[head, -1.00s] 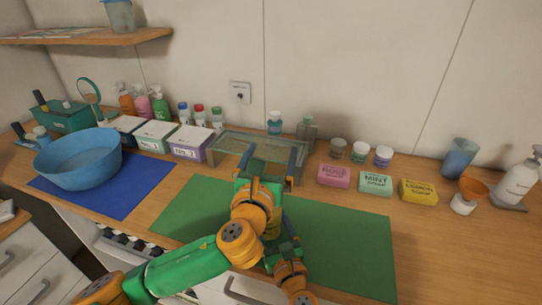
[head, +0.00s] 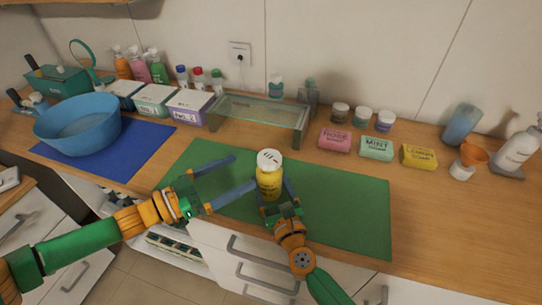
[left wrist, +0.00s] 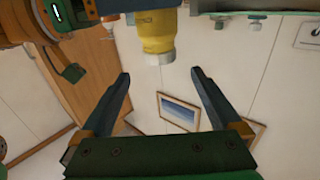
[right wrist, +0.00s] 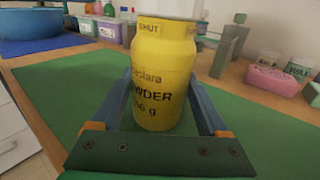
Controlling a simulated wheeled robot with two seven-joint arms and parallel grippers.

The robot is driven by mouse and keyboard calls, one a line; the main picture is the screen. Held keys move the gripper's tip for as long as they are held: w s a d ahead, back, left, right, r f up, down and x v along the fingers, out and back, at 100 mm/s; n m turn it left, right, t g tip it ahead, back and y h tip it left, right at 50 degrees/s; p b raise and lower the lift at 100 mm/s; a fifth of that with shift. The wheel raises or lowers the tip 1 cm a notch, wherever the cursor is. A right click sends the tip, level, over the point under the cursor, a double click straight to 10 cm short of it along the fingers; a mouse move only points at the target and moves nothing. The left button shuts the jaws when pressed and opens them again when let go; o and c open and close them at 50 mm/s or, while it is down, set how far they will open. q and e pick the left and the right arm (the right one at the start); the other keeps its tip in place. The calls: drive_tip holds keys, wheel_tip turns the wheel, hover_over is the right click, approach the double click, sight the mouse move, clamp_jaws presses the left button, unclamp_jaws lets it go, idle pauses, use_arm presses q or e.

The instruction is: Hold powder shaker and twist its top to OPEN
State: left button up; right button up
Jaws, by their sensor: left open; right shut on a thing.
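The powder shaker (head: 269,182) is a yellow bottle with a whitish top (head: 268,157). It is upright over the green mat (head: 345,212). My right gripper (head: 276,190) is shut on its body from the front. In the right wrist view the shaker (right wrist: 160,85) stands between the fingers, with "POWDER" and a "SHUT" mark near the top readable. My left gripper (head: 244,174) is open and empty, just left of the shaker. In the left wrist view the shaker (left wrist: 157,30) appears upside down, beyond the open fingertips (left wrist: 160,78).
A glass tray (head: 258,120) stands behind the mat. Pink (head: 335,139), mint (head: 377,148) and yellow (head: 419,155) soaps lie to the right. A blue basin (head: 78,133) sits on a blue mat at left. The right part of the green mat is clear.

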sight(275, 157)
use_arm(q)
drive_tip(key=x, duration=1)
use_arm(e)
drive_tip(key=shift+w+d, duration=0.1)
use_arm(q)
drive_tip(key=shift+s, duration=0.1)
drive_tip(key=c, duration=1.4)
drive_tip(key=shift+o, duration=0.2)
drive_tip(key=shift+s+d+r+n+t+y, duration=0.15)
drive_tip(key=shift+d+n+t+y, duration=0.25)
drive_tip(key=shift+n+t+y, duration=0.5)
drive_tip(key=n+t+y, duration=0.1)
drive_tip(key=t, duration=0.1)
drive_tip(key=shift+n+t+y, duration=0.3)
drive_tip(key=shift+n+y, duration=0.1)
drive_tip(key=shift+w+a+n+t+y, duration=0.2)
drive_tip(key=shift+a+n+t+y, duration=0.1)
drive_tip(key=shift+a+n+y, duration=0.15)
drive_tip(key=o, duration=1.4)
drive_tip(key=shift+c, duration=0.2)
